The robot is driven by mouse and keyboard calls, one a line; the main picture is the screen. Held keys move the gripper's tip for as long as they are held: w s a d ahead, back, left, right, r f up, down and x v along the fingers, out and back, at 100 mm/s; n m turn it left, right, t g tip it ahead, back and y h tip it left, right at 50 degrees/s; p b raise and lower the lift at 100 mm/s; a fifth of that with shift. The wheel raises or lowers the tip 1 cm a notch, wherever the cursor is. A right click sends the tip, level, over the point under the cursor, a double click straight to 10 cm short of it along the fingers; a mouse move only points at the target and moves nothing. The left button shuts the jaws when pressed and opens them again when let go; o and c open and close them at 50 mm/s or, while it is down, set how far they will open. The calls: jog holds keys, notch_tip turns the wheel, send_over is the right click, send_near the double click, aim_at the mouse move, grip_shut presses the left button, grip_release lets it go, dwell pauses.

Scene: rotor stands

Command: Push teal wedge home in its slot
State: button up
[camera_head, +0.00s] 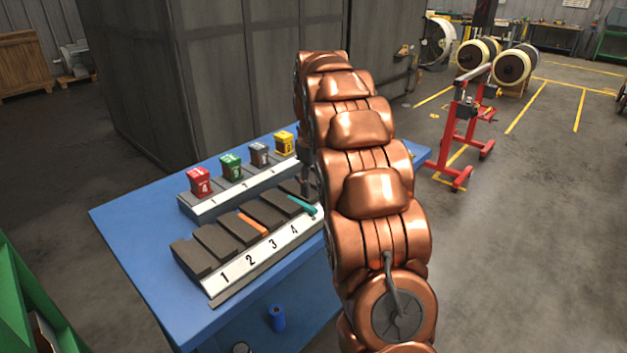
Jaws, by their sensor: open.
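A teal wedge (303,205) lies between dark blocks in the front numbered rack (262,262), near the number 4. Its teal end sticks out at the rack's front edge, just left of my arm. How deep it sits cannot be told. An orange wedge (254,224) lies in a slot further left in the same rack. My copper arm rises across the middle of the view and covers the rack's right end. My gripper is hidden behind it; a narrow dark part shows beside the arm, but I cannot tell what it is.
The racks stand on a blue table (130,235). A rear rack (207,205) carries a red box (198,182), a green box (231,166), a grey-blue box (259,154) and a yellow box (284,142). A dark cabinet (230,80) stands close behind. The table's left side is clear.

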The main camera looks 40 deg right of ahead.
aim_at(313, 208)
jog(key=shift+f+p, duration=0.7)
jog(key=shift+f, duration=2.65)
grip_shut()
